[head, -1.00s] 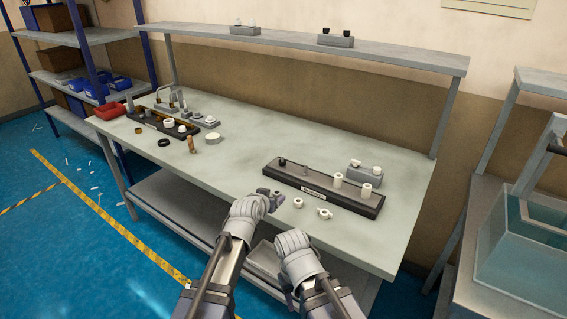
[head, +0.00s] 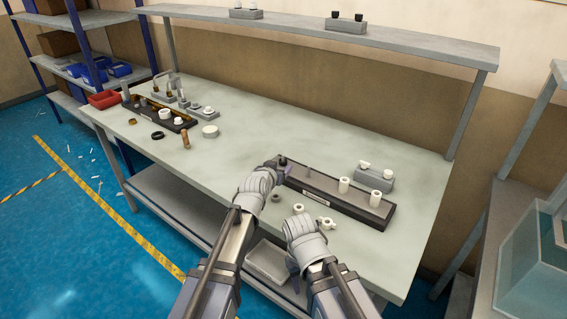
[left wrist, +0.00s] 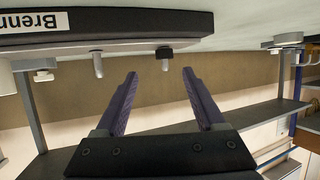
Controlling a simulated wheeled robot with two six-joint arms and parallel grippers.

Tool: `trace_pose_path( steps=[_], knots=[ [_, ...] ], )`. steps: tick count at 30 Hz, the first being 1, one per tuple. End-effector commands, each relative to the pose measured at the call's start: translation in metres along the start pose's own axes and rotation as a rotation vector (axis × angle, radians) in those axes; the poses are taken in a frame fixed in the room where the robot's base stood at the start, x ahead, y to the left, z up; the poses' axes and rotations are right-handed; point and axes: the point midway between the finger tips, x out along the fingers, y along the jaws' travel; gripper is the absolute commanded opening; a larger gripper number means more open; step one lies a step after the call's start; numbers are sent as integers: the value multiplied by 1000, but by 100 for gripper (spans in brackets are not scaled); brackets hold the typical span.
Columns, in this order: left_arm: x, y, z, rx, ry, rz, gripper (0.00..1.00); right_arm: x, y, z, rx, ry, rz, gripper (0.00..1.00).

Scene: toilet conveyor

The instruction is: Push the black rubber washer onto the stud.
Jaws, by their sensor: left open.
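The dark tray (head: 328,197) lies on the workbench. At its left end, the black washer (head: 283,160) is around a stud; the left wrist view shows the washer (left wrist: 165,52) with the pale stud tip (left wrist: 165,66) standing out past it. I cannot tell how far down it sits. A bare stud (head: 308,171) stands beside it, also in the left wrist view (left wrist: 97,64). My left gripper (head: 278,170) is open and empty at the tray's left end; in the left wrist view its fingertips (left wrist: 160,73) are apart, facing the washer's stud. My right gripper (head: 291,264) hangs by the bench's front edge, its jaws unclear.
White cylinders (head: 344,185) stand on the tray's right part. A grey block with white caps (head: 373,173) is behind it. A grey ring (head: 275,197), a white ring (head: 299,208) and a winged white part (head: 326,223) lie in front. The bench centre is clear.

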Motion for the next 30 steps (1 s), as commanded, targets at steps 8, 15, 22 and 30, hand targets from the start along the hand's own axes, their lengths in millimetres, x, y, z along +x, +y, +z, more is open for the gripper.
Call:
trace_pose_path(
  steps=[8, 15, 22, 30],
  knots=[
    [16, -1, 0, 0, 0, 0, 71, 6, -1, 0, 0, 0, 0, 50],
    [44, -8, 2, 0, -1, 0, 71, 19, -2, -1, 0, 0, 0, 50],
    [66, -8, 1, 0, -1, 0, 71, 26, -2, -2, 0, 0, 0, 50],
    [64, -8, 1, 0, -1, 0, 61, 25, -2, -2, 0, 0, 0, 50]
  ],
)
